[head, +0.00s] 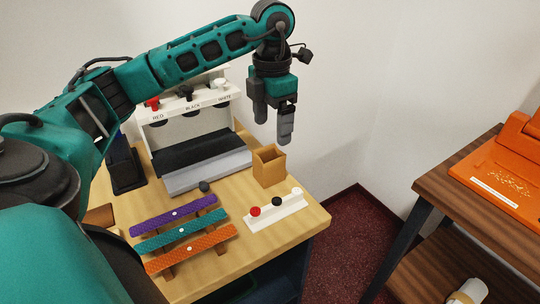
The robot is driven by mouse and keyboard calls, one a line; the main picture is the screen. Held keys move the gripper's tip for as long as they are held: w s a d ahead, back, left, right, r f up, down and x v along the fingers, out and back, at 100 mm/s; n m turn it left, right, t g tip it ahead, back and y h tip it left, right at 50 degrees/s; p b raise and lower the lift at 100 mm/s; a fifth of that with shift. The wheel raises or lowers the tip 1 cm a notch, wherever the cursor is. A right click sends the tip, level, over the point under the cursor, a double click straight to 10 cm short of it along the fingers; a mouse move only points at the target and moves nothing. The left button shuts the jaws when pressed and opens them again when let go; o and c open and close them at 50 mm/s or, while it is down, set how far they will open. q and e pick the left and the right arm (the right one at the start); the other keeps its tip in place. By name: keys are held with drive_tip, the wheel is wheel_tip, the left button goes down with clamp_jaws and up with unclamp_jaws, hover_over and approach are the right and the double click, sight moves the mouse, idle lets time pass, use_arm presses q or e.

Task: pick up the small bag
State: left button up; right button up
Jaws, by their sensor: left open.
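No thing in the head view is plainly a bag. The nearest match is a small tan open-topped container (270,168), boxy like a little paper bag, standing upright at the back right of the wooden counter. I cannot tell whether it is paper or wood. My left gripper (273,125) points down above it and slightly behind in the picture. Its two dark fingers are apart, with nothing between them, and they do not appear to touch the container. My right gripper is not in view.
A white dispenser (186,108) labelled red, black and white stands behind. Purple, teal and orange strips (188,248) lie in front. A white bar (276,212) with red, black and white knobs lies right. A brown table (440,190) holds an orange device (500,172).

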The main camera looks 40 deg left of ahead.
sight(269, 165)
use_arm(q)
wheel_tip(269, 165, down, 7)
drive_tip(key=shift+a+f, duration=0.1)
drive_tip(key=shift+a, duration=0.05)
drive_tip(key=shift+a+f, duration=0.2)
drive_tip(key=shift+f, duration=1.2)
drive_tip(key=shift+a+f, duration=0.15)
drive_tip(key=shift+f, duration=1.2)
drive_tip(key=shift+c, duration=0.2)
drive_tip(key=c, duration=1)
drive_tip(key=shift+r, duration=0.15)
